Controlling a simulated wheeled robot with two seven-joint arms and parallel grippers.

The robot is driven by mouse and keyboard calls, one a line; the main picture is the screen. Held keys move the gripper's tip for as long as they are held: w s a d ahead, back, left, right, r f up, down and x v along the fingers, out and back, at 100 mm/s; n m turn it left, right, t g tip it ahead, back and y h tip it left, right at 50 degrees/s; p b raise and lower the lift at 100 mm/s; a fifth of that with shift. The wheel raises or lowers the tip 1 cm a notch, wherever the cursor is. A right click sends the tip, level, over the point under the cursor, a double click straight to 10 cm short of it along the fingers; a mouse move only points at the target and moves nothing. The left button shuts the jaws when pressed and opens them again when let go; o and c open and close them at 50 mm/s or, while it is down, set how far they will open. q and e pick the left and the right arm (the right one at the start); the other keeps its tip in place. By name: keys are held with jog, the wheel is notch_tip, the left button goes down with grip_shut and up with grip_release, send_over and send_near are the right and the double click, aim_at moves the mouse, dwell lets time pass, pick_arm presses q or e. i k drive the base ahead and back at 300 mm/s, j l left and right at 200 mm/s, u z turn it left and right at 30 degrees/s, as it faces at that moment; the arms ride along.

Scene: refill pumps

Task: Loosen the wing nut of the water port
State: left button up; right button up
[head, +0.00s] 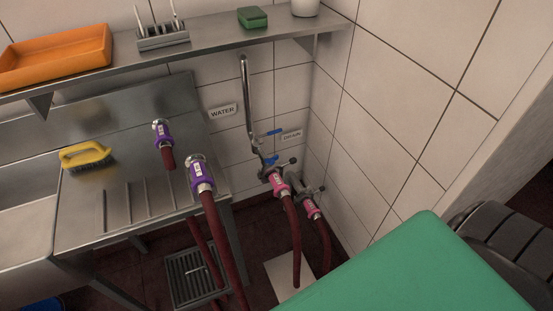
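Neither of my grippers is in view. A "WATER" label (222,111) is on the tiled wall, left of a bent steel pipe (247,95). Below the pipe, a port with a blue lever carries a pink hose coupling (279,181) with a dark red hose (292,240) hanging from it. A small dark knob or wing nut (293,161) shows beside this coupling; its tightness cannot be told. A second pink coupling (312,209) sits at the right, below the "DRAIN" label (291,135). Two hoses with purple couplings (201,175) (162,132) are at the drainboard.
A steel sink and drainboard (130,205) fill the left, with a yellow brush (86,155). A shelf (200,48) above holds an orange tray (55,55), a rack and a green sponge (252,17). A green surface (420,265) covers the lower right foreground. A floor grate (195,275) lies below.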

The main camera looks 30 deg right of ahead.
aim_at(271, 161)
jog(key=k+z, duration=0.1)
jog(key=z, duration=0.9)
